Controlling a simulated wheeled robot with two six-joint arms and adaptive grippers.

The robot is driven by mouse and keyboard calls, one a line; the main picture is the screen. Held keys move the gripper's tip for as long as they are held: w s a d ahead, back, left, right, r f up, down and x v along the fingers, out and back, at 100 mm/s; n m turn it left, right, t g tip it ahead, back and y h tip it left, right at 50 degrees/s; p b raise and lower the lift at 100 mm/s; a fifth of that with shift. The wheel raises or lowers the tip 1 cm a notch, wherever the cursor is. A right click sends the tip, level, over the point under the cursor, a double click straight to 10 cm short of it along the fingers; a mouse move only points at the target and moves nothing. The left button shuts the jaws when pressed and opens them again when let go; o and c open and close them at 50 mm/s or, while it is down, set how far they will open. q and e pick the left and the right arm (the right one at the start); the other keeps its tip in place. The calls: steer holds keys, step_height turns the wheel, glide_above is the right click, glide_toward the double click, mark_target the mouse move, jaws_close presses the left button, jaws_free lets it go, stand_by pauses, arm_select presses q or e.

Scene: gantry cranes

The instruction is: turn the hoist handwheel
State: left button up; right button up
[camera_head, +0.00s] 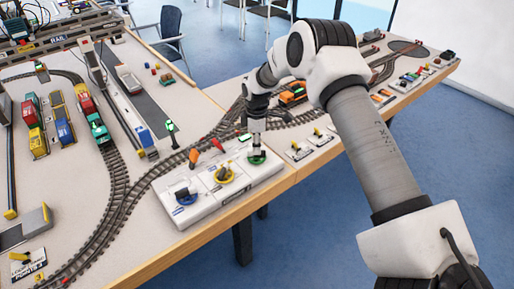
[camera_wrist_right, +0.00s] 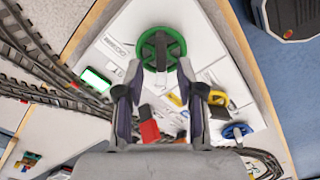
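A white control panel (camera_head: 240,187) sits at the table's front edge and carries three handwheels: green (camera_head: 257,158), yellow (camera_head: 223,175) and blue (camera_head: 186,196). I cannot read which label says hoist. The yellow wheel (camera_wrist_right: 175,99) is partly behind a finger. My left gripper is out of view.
Red-orange levers (camera_head: 217,144) stand behind the wheels on the panel. Model railway tracks (camera_head: 115,180) curve close by on the left and behind. Small switch boxes (camera_head: 298,150) lie right of the panel. The floor in front of the table edge is clear.

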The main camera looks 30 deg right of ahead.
step_height(320, 180, up, 10)
